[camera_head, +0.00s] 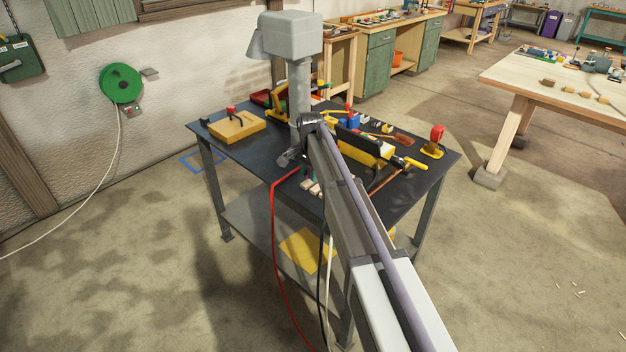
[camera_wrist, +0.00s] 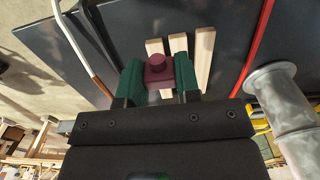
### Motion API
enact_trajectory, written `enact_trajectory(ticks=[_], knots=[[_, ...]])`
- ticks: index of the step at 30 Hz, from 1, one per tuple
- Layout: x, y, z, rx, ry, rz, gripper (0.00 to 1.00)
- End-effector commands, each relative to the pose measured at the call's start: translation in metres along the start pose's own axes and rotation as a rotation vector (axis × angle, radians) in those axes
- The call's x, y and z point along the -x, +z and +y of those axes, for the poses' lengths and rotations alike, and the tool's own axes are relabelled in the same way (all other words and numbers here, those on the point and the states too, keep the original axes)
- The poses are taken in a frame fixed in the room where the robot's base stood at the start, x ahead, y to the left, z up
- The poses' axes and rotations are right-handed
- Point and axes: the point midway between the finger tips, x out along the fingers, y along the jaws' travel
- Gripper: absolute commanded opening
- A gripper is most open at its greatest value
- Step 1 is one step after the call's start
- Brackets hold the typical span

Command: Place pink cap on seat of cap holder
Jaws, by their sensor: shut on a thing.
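A dark pink cap (camera_wrist: 157,64) with a round knob on a squarish body sits between the two green finger pads of my gripper (camera_wrist: 159,78) in the wrist view. My gripper is shut on it, one pad on each side. Beyond the cap, pale wooden laths (camera_wrist: 203,58) lie side by side on the dark table top. I cannot tell the gap between the cap and the laths. In the head view my arm hides most of the gripper and the cap. I cannot make out the cap holder or its seat for sure in either view.
A red cable (camera_head: 274,230) hangs over the front edge.

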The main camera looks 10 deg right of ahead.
Motion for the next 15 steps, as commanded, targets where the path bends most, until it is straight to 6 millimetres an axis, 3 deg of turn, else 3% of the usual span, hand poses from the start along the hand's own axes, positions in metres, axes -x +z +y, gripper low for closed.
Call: enact_trajectory(ticks=[4,10,15], knots=[[-0.012,0.0,0.0,0.001,0.0,0.0,0.09],[-0.062,0.0,0.0,0.0,0.0,0.0,0.09],[-0.065,0.0,0.0,-0.001,0.0,0.0,0.09]])
